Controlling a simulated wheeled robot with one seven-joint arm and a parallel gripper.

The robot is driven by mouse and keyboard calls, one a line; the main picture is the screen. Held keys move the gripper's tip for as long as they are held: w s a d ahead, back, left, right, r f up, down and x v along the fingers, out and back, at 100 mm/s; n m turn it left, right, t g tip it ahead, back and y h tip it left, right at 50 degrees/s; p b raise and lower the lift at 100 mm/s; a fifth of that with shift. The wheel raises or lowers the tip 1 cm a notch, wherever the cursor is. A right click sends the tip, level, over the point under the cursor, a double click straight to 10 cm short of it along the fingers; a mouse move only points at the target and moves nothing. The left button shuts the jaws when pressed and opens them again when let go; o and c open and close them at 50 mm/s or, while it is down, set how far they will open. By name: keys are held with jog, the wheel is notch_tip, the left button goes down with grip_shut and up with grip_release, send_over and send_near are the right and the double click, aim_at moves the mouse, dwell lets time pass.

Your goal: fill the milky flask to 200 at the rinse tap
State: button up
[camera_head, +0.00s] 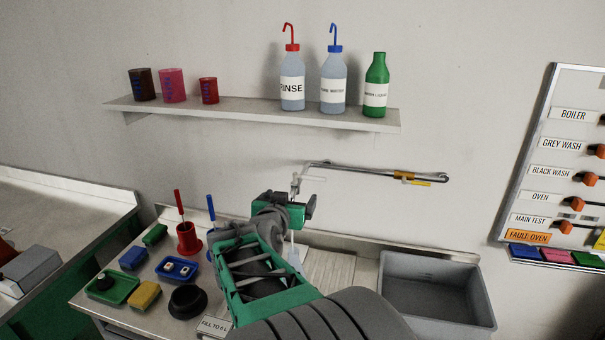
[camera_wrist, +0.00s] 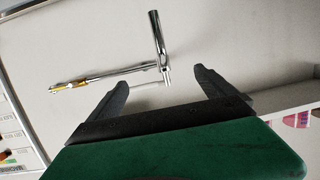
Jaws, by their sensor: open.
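A wall-mounted tap pipe (camera_head: 350,168) runs above the worktop, with its spout end (camera_head: 296,184) at the left and a yellow lever (camera_head: 415,182) at the right. My gripper (camera_head: 304,207) is just below and beside the spout end. In the wrist view my open gripper (camera_wrist: 163,84) has nothing between its fingers; the tap's metal spout (camera_wrist: 157,40) shows beyond them.
A grey sink (camera_head: 432,258) lies at the right. A red pot, a blue tray (camera_head: 177,270), sponges and a black bowl (camera_head: 188,301) crowd the worktop at the left. A wall shelf (camera_head: 255,111) above holds beakers and bottles. A switch panel (camera_head: 550,155) hangs at the far right.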

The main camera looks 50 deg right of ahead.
aim_at(308, 178)
jog(key=shift+o, duration=0.3)
jog(key=shift+m+h, duration=0.4)
jog(key=shift+h, duration=0.4)
jog(key=d+r, duration=0.1)
jog(key=s+d+r, duration=0.1)
jog(key=d+r, duration=0.1)
jog(key=shift+s, duration=0.35)
jog(key=p+x, duration=0.3)
jog(key=x, duration=0.4)
jog(key=shift+w+d+f, duration=0.1)
jog(key=shift+d+f, duration=0.05)
jog(key=shift+d, duration=0.15)
jog(key=c, duration=1.2)
jog(key=shift+f+b, duration=0.1)
jog(key=shift+b, duration=0.2)
jog(key=shift+a+f+g+b, duration=0.1)
jog(key=shift+g+b, duration=0.2)
jog(key=shift+g, duration=0.1)
jog(key=m+g+b, duration=0.1)
jog(key=b, duration=0.1)
jog(key=m+g+h+b, duration=0.1)
jog(key=g+b, duration=0.1)
jog(key=shift+a+m, duration=0.3)
jog(key=shift+a, duration=0.1)
jog(key=shift+a+m+g+b, duration=0.1)
jog(key=shift+m+g+b, duration=0.3)
jog(key=shift+g+b, duration=0.25)
jog(key=shift+r, duration=0.2)
